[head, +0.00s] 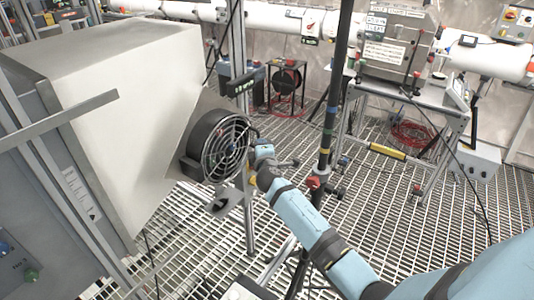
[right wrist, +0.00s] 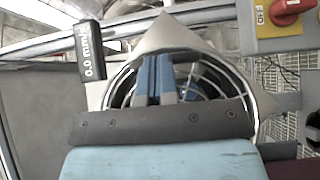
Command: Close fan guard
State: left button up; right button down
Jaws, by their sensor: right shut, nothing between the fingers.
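The fan (head: 205,140) is a round black housing at the right end of the big pale tunnel section. Its round wire guard (head: 228,148) is over the fan's front; I cannot tell whether its edge is flush all round. My right gripper (head: 262,148) is at the guard's right edge, shut and empty. In the right wrist view, the gripper's blue fingers (right wrist: 155,78) are together in front of the guard's bright ring (right wrist: 262,100), and the wrist hides its lower part. I cannot tell whether they touch. My left gripper is not in view.
The pale tunnel body (head: 130,90) fills the left. A dark upright pole (head: 333,100) stands right of the fan, close to my right arm. A wheeled steel frame (head: 400,110) stands at the back right. The grating floor (head: 390,230) is mostly clear at right.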

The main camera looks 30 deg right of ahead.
jog(key=shift+w+r, duration=0.15)
jog(key=shift+w, duration=0.5)
jog(key=shift+r, duration=0.2)
jog(key=b+v, duration=0.1)
jog(key=v, duration=1.3)
jog(key=shift+f, duration=0.35)
jog(key=shift+d, duration=0.1)
